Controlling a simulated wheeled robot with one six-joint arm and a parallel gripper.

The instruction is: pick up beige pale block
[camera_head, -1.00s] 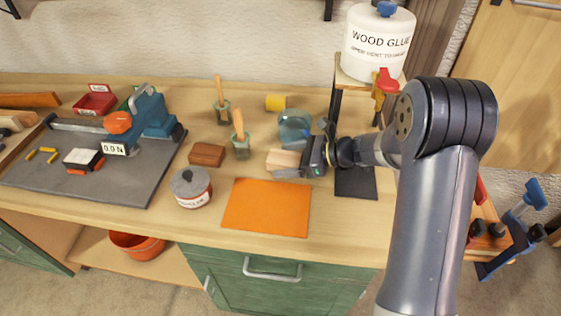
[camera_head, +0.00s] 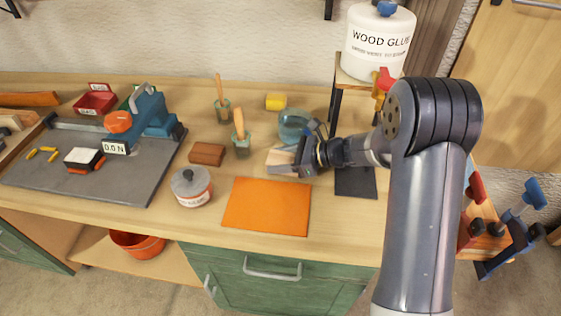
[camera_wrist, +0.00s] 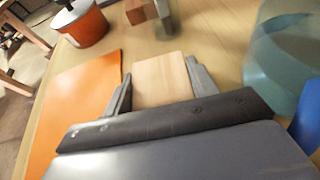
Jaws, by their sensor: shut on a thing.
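The beige pale block (camera_head: 280,157) is on the wooden bench, behind the orange sheet, in the head view. My gripper (camera_head: 286,161) reaches it from the right. In the wrist view the block (camera_wrist: 161,80) lies between the two fingers of my gripper (camera_wrist: 160,88), which is shut on it. I cannot tell whether the block touches the bench or is slightly above it.
An orange sheet (camera_head: 265,206) lies in front of the block. A translucent blue jar (camera_head: 293,125) stands close behind my gripper. A brown block (camera_head: 207,153), a glue pot (camera_head: 191,187) and brush jars (camera_head: 241,147) stand to the left. A dark mat (camera_head: 355,182) lies right.

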